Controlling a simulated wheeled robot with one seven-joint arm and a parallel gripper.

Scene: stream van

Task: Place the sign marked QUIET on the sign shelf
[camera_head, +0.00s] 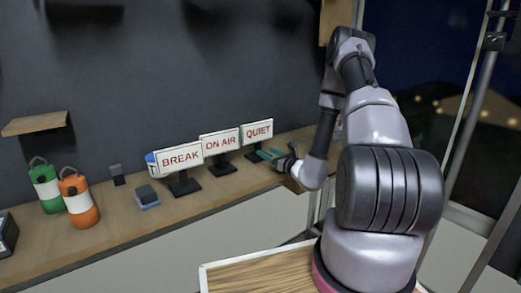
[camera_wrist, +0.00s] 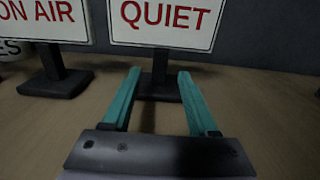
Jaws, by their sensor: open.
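The QUIET sign (camera_head: 258,131) is a white board with red letters on a dark stand. It stands upright on the counter at the right end of a row of signs. In the wrist view the QUIET sign (camera_wrist: 165,20) is straight ahead, its dark base (camera_wrist: 158,92) partly between my finger tips. My gripper (camera_head: 266,154) is open, with two teal fingers low over the counter in front of the sign. In the wrist view my gripper (camera_wrist: 156,82) has the stem between and beyond its fingers, with nothing held. I cannot tell which shelf is the sign shelf.
The ON AIR sign (camera_head: 220,142) and BREAK sign (camera_head: 180,158) stand close on the left. Green (camera_head: 47,187) and orange (camera_head: 77,200) containers, a small blue-dark block (camera_head: 147,197) and a wall ledge (camera_head: 34,123) are farther left. The counter (camera_head: 190,207) is clear along its front.

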